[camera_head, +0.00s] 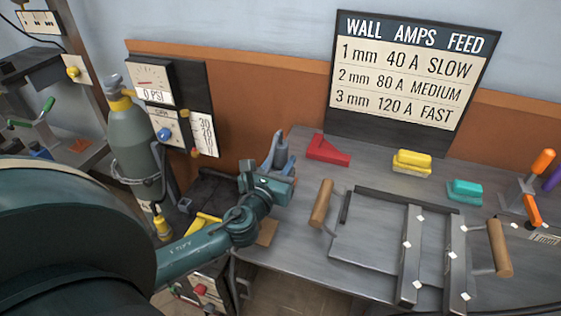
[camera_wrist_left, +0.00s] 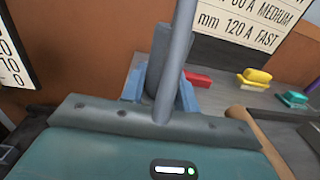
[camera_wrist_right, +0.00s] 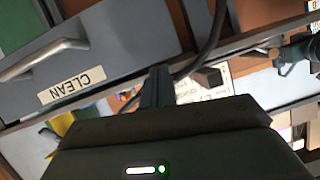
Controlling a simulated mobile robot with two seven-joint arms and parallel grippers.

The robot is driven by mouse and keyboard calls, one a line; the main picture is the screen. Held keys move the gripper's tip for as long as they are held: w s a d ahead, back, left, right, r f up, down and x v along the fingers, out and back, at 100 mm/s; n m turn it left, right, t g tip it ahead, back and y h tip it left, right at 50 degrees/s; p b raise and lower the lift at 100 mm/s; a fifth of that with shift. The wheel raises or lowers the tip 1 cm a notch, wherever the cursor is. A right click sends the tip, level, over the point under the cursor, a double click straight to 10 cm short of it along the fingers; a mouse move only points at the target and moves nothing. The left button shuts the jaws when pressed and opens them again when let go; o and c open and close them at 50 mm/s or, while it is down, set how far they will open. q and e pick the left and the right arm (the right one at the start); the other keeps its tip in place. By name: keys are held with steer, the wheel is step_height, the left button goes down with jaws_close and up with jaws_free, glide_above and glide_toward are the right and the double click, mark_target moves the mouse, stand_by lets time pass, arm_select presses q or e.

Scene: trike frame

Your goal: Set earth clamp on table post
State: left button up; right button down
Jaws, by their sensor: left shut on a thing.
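The earth clamp (camera_head: 268,160) looks blue-grey and stands at the table's back left corner, at the tips of my left gripper (camera_head: 275,178). My left gripper is shut on it. A short grey upright (camera_head: 282,153), which looks like the table post, is close against the clamp in the head view. I cannot tell whether the clamp is around it or beside it. My right gripper (camera_wrist_right: 157,85) shows only in its wrist view, with nothing clear between its fingers.
The grey table (camera_head: 300,240) holds a frame (camera_head: 375,240) with wooden handles, a red angle piece (camera_head: 327,150), and yellow (camera_head: 411,161) and teal (camera_head: 464,190) brushes. A gas cylinder (camera_head: 133,140) stands left. A drawer marked CLEAN (camera_wrist_right: 100,50) is near my right gripper.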

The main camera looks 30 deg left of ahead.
mark_target(278, 155)
arm_select(q)
steer(key=shift+f, duration=0.1)
arm_select(e)
steer(key=shift+f, duration=0.15)
arm_select(q)
steer(key=o, duration=1.1)
steer(key=shift+f, duration=0.1)
step_height(278, 155, up, 4)
steer(key=shift+f+p, duration=0.1)
steer(key=shift+p, duration=0.8)
step_height(278, 155, up, 6)
steer(key=shift+f+p, duration=0.2)
steer(key=shift+p, duration=0.85)
steer(key=shift+r, duration=0.4)
arm_select(e)
steer(key=shift+w+a+r+g, duration=0.3)
steer(key=shift+a+r+g, duration=0.1)
steer(key=shift+a+g, duration=0.1)
